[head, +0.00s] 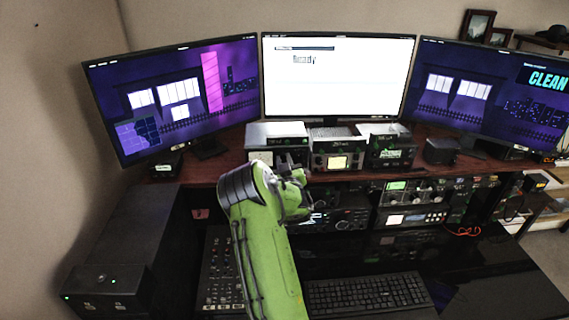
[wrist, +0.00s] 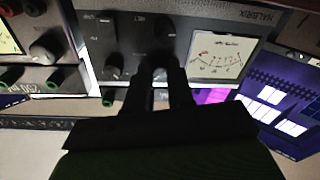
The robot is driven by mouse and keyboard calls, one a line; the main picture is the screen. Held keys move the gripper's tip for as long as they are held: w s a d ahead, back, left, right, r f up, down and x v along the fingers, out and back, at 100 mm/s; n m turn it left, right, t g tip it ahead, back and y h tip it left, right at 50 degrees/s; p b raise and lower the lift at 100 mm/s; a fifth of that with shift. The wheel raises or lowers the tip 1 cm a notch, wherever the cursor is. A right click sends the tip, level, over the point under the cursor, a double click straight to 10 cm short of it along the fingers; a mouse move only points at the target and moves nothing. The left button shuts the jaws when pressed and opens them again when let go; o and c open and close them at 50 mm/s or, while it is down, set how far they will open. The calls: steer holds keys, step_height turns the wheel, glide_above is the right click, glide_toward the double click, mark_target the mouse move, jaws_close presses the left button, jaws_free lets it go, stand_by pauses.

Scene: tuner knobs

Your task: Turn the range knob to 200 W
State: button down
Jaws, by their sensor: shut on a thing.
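The tuner (head: 277,133) is the leftmost of the grey boxes on the desk shelf, below the white screen. In the wrist view its dark front panel (wrist: 135,50) carries several knobs and a pale needle meter (wrist: 220,56). My gripper (wrist: 160,72) is shut on a knob (wrist: 160,74) in the row nearest me, left of the meter; the fingers mostly hide this knob. Its label and pointer setting cannot be read. Another knob (wrist: 113,66) is to its left, and one more (wrist: 163,31) is just above it. In the head view my gripper (head: 290,172) is at the tuner's front, partly hidden by my arm.
Two more boxes (head: 338,150) (head: 390,145) stand close on the right. Radio gear (head: 410,192) fills the shelf below. A keyboard (head: 368,293) lies on the desk. Three monitors (head: 338,75) stand behind. A neighbouring unit's grey knob (wrist: 45,45) shows left in the wrist view.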

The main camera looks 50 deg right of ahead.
steer(key=shift+f, duration=0.15)
steer(key=c, duration=1.3)
jaws_free()
steer(key=shift+o, duration=0.2)
steer(key=shift+a, duration=0.1)
steer(key=r+p+v, duration=0.1)
steer(key=p+v, duration=0.3)
steer(key=v, duration=1.1)
steer(key=shift+s+a+f+p, duration=0.2)
steer(key=shift+s+f+p, duration=0.1)
steer(key=shift+f, duration=0.15)
steer(key=shift+w, duration=0.1)
